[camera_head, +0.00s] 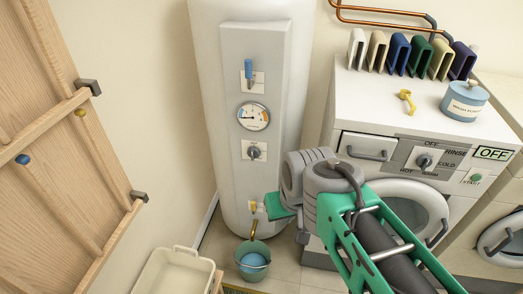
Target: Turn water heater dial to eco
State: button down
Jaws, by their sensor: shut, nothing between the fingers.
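The white water heater (215,60) stands upright at the centre back, with a grey front panel. A grey dial (254,152) sits on a small white plate low on this panel; its markings are too small to read. My gripper (268,206) is shut and empty, below and a little right of the dial. Its green end is close to the yellow-handled drain tap (253,206); I cannot tell if they touch. The dial is in clear view, apart from my gripper.
Above the dial are a round gauge (253,116) and a blue-handled lever (248,72). A teal bucket (253,261) stands under the tap. A white washing machine (350,110) is at right, a cream bin (175,272) at lower left, and a wooden door or rack (60,150) at left.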

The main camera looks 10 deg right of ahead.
aim_at(253, 153)
jog(key=k, duration=0.5)
jog(key=u, duration=1.35)
jog(key=i, duration=0.6)
